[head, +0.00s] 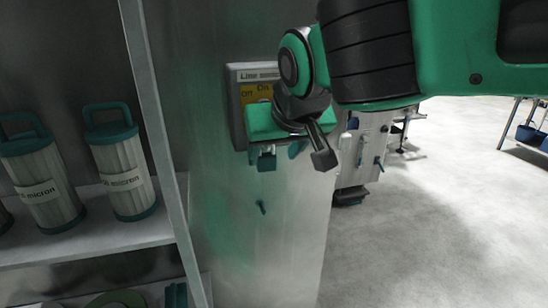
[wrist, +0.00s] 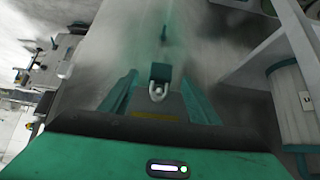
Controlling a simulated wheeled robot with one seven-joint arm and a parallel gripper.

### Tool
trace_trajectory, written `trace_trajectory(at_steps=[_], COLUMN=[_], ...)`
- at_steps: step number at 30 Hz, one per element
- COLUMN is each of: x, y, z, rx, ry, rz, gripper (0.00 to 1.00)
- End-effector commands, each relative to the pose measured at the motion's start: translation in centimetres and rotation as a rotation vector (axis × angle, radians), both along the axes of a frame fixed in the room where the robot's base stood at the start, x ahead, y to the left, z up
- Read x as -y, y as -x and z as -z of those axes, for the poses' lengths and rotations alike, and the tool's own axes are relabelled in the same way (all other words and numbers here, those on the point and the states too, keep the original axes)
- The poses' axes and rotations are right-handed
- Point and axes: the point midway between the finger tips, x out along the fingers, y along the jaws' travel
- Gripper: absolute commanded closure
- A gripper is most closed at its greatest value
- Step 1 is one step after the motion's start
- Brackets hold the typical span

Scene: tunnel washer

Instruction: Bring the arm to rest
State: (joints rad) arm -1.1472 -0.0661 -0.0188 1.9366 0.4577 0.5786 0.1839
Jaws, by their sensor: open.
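My gripper (head: 281,155) is open in front of a grey column, just below a switch box (head: 236,115). The box has a yellow plate reading "Off" and "On" and a label starting "Lime". In the wrist view my gripper (wrist: 160,80) has its two green fingers apart. A small dark block with a pale loop (wrist: 157,92) shows between them, and I cannot tell what it is or whether a finger touches it. My green and black arm comes in from the upper right in the head view and hides part of the box.
A shelf (head: 100,238) at the left holds white filter cartridges (head: 125,178) with teal caps. A small teal peg (head: 262,207) is on the column below my gripper. Open grey floor (head: 440,210) lies at the right, with equipment and a rack with blue bins (head: 525,133) farther back.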

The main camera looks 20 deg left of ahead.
Motion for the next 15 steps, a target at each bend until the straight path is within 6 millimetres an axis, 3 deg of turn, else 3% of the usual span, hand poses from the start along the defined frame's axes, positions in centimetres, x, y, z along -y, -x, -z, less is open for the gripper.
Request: trace_trajectory(at_steps=[6, 15], x=[1.5, 2.8], y=[2.2, 3.9], z=[-3.3, -5.5], rx=[0.002, -0.001], ry=[-0.005, -0.001], rz=[0.001, 0.004], gripper=[0.44, 0.44])
